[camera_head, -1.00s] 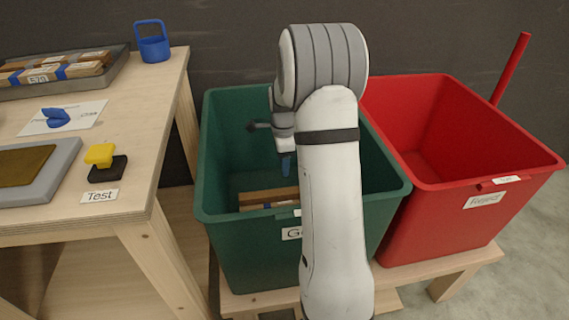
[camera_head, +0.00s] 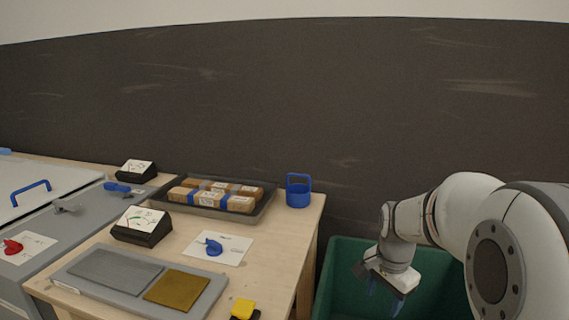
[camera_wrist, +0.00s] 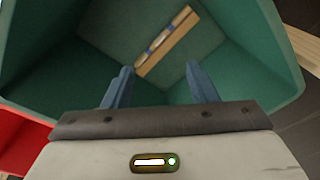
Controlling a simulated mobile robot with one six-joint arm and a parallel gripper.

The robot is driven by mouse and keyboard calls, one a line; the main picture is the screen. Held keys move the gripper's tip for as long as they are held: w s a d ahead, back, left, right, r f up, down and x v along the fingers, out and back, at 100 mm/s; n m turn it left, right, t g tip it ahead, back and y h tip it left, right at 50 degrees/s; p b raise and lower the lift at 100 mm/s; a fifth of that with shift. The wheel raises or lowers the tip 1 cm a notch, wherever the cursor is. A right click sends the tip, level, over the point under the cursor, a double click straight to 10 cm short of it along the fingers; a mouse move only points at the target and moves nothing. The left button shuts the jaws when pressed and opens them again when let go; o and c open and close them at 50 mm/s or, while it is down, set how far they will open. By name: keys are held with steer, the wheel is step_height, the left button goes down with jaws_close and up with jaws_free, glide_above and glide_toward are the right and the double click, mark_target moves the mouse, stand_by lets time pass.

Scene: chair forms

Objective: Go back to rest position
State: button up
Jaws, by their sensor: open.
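My gripper (camera_head: 384,290) is over the green bin (camera_head: 343,262) at the lower right of the head view. In the wrist view its two blue fingers (camera_wrist: 160,88) stand wide apart with nothing between them. A wooden block with a blue-and-white band (camera_wrist: 166,42) lies on the floor of the green bin, beyond the fingertips and apart from them. In the head view the block is hidden.
A red bin (camera_wrist: 18,140) shows at the wrist view's left edge.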

steer(key=s+a+r+n+p, duration=0.3)
steer(key=s+r+n+p, duration=0.3)
steer(key=s+r+p, duration=0.1)
steer(key=s+a+r+n+t+p, duration=0.1)
steer(key=s+a+r+n+p, duration=0.3)
steer(key=s+r+p, duration=0.3)
step_height(320, 180, up, 6)
steer(key=shift+s+f+n+p, duration=0.2)
steer(key=shift+s+n+p, duration=0.2)
steer(key=shift+s+n, duration=0.55)
